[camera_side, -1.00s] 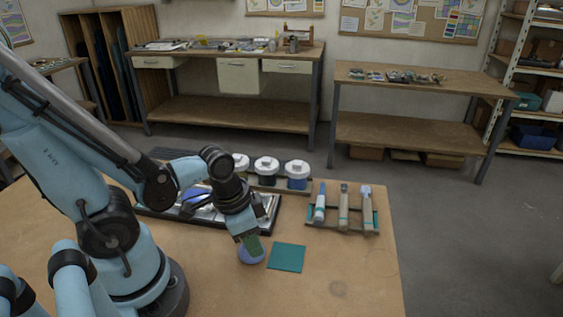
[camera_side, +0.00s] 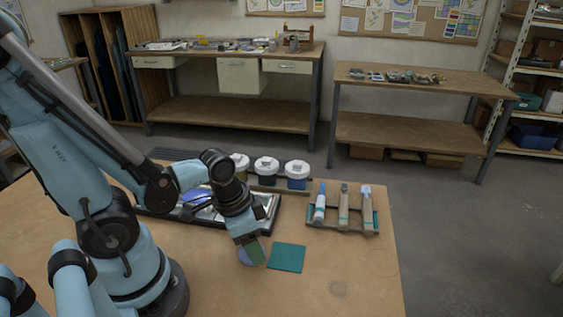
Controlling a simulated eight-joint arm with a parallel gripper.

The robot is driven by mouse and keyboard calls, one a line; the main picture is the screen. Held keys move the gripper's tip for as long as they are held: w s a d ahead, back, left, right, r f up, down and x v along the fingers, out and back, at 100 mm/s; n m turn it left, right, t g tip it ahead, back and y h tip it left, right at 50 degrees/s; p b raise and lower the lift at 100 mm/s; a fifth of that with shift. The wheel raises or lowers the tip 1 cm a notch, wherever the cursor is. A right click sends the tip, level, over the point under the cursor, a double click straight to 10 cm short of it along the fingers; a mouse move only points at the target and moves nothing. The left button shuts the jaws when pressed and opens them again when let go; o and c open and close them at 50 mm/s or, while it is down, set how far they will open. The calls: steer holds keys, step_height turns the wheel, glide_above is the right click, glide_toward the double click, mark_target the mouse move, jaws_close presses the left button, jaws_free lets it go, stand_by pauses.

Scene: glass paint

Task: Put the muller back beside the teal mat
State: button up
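The muller (camera_side: 244,259) shows as a pale blue-violet rounded shape low over the wooden table, just left of the teal mat (camera_side: 287,257). My gripper (camera_side: 255,253) points down at the muller and covers most of it with a greenish part at its end. I cannot tell whether its fingers are closed on the muller or only around it, or whether the muller touches the table. The teal mat lies flat and bare, with a small gap to the muller.
A dark-edged tray (camera_side: 268,212) lies behind my gripper. Several white-lidded jars (camera_side: 266,165) stand behind it. A rack (camera_side: 343,226) with several brush-like tools is at the back right.

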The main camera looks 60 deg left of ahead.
steer(key=shift+r, duration=0.15)
steer(key=shift+d+v, duration=0.25)
steer(key=shift+v, duration=3.3)
steer(key=w+r+n+t, duration=0.3)
steer(key=w+r+t, duration=0.1)
steer(key=w, duration=0.4)
steer(key=shift+w+a+r+y, duration=0.2)
steer(key=shift+a+r+y, duration=0.15)
steer(key=shift+r, duration=0.3)
